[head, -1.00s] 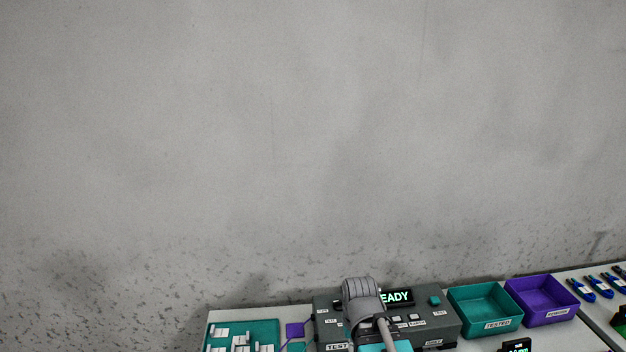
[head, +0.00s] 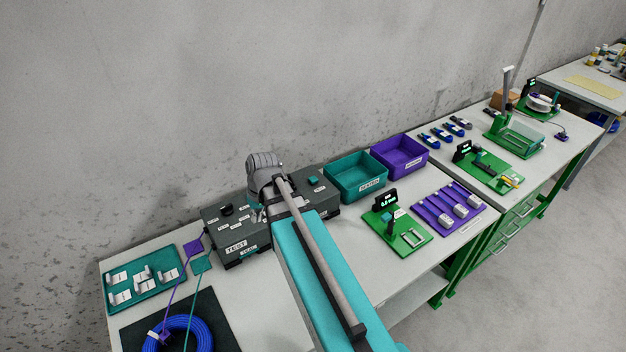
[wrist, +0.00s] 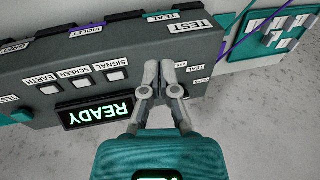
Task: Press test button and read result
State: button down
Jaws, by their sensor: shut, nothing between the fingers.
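The dark grey tester (head: 236,249) stands on the bench against the wall. In the wrist view its display (wrist: 95,112) reads READY in green, upside down. Small white squares beside the labels SIGNAL, SCREEN and EARTH are not lit in colour. A teal button (head: 313,181) sits at the tester's right end; part of it shows at the left edge of the wrist view (wrist: 21,116). My gripper (wrist: 159,66) is shut and empty over the tester's top, right of the display in the wrist view. Whether the fingertips touch it I cannot tell. The blue cable (head: 207,333) lies coiled on a black mat.
Purple and teal leads run from the cable area past the tester's left side. A teal bin (head: 354,190) and a purple bin (head: 423,163) stand right of the tester. A teal tray (head: 122,299) is at the left. Green fixtures are further right.

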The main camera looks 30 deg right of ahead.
jog(key=w+d+r+t+y, duration=0.1)
jog(key=w+d+t+y, duration=0.15)
jog(key=w+d, duration=0.75)
notch_tip(320, 180, up, 3)
jog(key=m+t+b, duration=0.1)
jog(key=m+t, duration=0.1)
jog(key=t, duration=0.2)
send_over(314, 179)
jog(key=shift+y, duration=0.35)
jog(key=shift+f, duration=0.15)
notch_tip(314, 179, down, 8)
jog(key=b, duration=0.9)
jog(key=shift+f, duration=0.2)
jog(key=shift+f, duration=0.2)
dwell(0.7)
jog(key=shift+f+b, duration=0.25)
jog(key=shift+b, duration=0.15)
